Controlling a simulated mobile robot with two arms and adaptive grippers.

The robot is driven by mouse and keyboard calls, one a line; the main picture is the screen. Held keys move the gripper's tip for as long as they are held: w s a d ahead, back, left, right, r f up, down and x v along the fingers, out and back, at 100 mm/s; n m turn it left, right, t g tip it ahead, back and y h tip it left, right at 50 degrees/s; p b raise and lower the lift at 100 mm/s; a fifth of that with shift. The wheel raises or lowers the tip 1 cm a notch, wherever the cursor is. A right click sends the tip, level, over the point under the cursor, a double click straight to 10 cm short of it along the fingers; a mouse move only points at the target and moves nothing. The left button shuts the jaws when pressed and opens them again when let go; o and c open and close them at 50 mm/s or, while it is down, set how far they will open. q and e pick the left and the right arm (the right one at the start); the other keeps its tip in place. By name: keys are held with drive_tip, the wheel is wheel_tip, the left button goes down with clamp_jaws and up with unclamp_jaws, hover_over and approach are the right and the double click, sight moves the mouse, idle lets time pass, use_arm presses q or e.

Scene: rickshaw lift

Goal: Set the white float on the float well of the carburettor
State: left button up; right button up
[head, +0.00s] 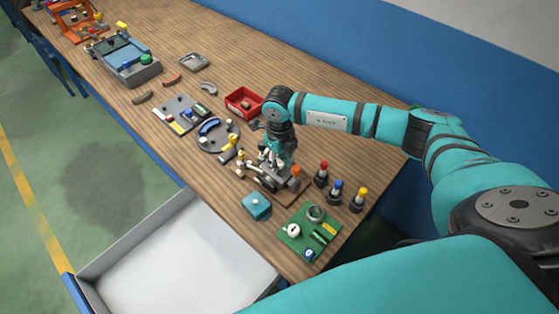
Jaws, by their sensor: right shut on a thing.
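The carburettor (272,174) looks like the grey metal assembly with brass-coloured bits on a brown board near the table's front edge. My right gripper (276,154) points down right over it. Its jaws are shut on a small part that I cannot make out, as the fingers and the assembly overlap. The float well is hidden or too small to tell. A small round white piece with a dark middle (293,230) lies on the green mat (287,240); I cannot tell whether it is the white float. My left gripper is not in view.
Red, blue and yellow-topped tools (337,190) stand right of the carburettor. A teal block (257,205) is in front. A round grey tray (205,143), grey board (172,112) and red bin (243,102) lie beyond. An open white drawer (180,260) juts out below.

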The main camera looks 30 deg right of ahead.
drive_tip(key=shift+f+b, duration=0.35)
drive_tip(key=shift+b, duration=0.2)
idle(0.9)
drive_tip(key=o, duration=1.3)
drive_tip(key=shift+r, duration=0.1)
drive_tip(key=shift+r+p, duration=2.15)
drive_tip(key=shift+r, duration=1.3)
drive_tip(key=shift+f, duration=0.1)
